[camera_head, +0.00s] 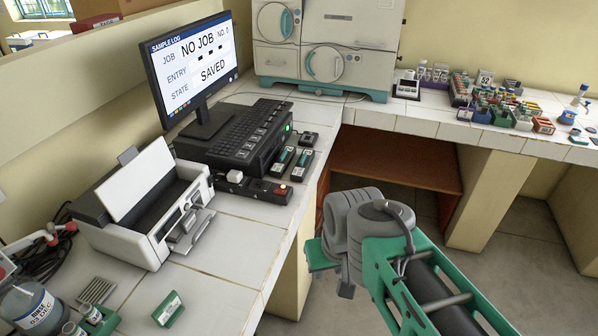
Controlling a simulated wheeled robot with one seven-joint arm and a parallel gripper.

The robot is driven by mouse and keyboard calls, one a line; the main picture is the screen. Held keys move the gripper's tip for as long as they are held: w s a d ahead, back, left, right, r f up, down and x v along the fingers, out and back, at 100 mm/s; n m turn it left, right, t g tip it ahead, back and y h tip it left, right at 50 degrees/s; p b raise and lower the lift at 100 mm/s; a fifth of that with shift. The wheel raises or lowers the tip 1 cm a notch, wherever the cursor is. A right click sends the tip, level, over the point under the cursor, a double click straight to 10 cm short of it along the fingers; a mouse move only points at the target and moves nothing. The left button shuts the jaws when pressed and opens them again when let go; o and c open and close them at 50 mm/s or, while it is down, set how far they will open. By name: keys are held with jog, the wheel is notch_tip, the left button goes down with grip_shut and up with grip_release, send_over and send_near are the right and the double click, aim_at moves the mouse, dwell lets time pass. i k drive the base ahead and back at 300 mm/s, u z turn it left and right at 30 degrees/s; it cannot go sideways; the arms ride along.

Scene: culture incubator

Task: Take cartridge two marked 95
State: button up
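My gripper (333,272) hangs over the floor gap between the left bench and the back counter. It is mostly hidden behind my own wrist, so its fingers cannot be made out. No cartridge with a readable 95 shows. Two small dark-and-green pieces, a left one (282,160) and a right one (301,164), lie side by side right of the black keyboard unit; their marks are too small to read. Several small coloured blocks and racks (492,107) stand on the back right counter, with a sign (484,79) that seems to read 52.
A monitor (190,65) reads "NO JOB", "SAVED". The keyboard unit (238,137), a red-buttoned box (268,191) and a white printer (143,203) occupy the left bench. A white incubator (328,45) stands at the back. A bottle (33,308) and green tag (168,309) are lower left.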

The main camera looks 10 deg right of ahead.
aim_at(280, 166)
jog(key=u, duration=4.75)
jog(key=k, duration=2.4)
jog(key=z, duration=0.85)
jog(key=i, duration=0.45)
jog(key=u, duration=0.1)
